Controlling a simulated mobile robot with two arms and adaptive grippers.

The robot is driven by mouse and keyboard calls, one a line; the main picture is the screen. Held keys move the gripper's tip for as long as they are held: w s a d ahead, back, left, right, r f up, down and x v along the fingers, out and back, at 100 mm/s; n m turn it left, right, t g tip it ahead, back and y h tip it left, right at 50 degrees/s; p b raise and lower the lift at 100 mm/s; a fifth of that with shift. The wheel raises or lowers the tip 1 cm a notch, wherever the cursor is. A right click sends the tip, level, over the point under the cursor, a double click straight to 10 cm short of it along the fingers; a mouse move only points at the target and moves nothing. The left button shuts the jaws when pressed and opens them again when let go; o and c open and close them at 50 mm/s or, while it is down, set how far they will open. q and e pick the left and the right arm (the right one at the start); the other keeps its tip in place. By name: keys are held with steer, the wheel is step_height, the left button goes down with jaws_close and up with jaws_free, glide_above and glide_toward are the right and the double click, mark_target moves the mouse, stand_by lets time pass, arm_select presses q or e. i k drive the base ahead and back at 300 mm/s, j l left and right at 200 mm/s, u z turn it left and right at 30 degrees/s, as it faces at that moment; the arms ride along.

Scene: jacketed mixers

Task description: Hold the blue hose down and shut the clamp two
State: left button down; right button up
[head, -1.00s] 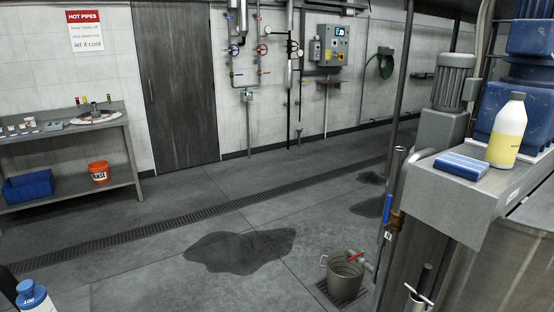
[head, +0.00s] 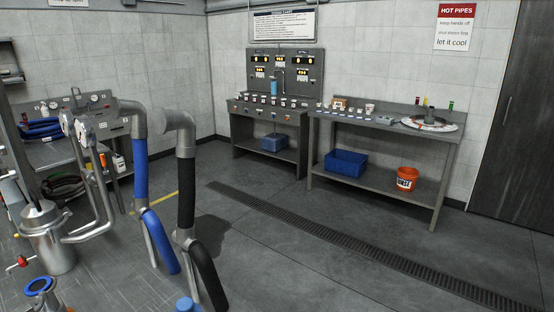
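A blue hose or sleeve (head: 141,170) hangs from a grey pipe elbow at left of centre. Below a grey fitting (head: 148,211), a blue length (head: 162,245) slants down to the right. Neither of my grippers shows in the head view.
A steel vessel (head: 50,245) with bent pipes stands at the left. A control panel bench (head: 270,115) and a steel table (head: 385,125) line the back wall. A blue bin (head: 346,163) and orange bucket (head: 406,179) sit below. The floor right of the hoses is clear around a drain grate (head: 340,260).

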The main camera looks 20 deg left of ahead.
mark_target(140, 132)
steer(key=i+u, duration=0.2)
steer(key=u, duration=0.2)
steer(key=i+u, duration=0.2)
steer(key=u, duration=0.2)
steer(key=i+l+u, duration=0.1)
steer(key=u, duration=0.3)
steer(key=i+l+u, duration=0.2)
steer(key=u, duration=0.2)
steer(key=i+l+u, duration=0.2)
steer(key=u, duration=0.2)
steer(key=l+z, duration=0.1)
steer(key=l, duration=0.35)
steer(key=i+l, duration=0.15)
steer(key=l, duration=0.3)
steer(key=i+l+z, duration=0.15)
steer(key=l, duration=0.75)
steer(key=z, duration=0.05)
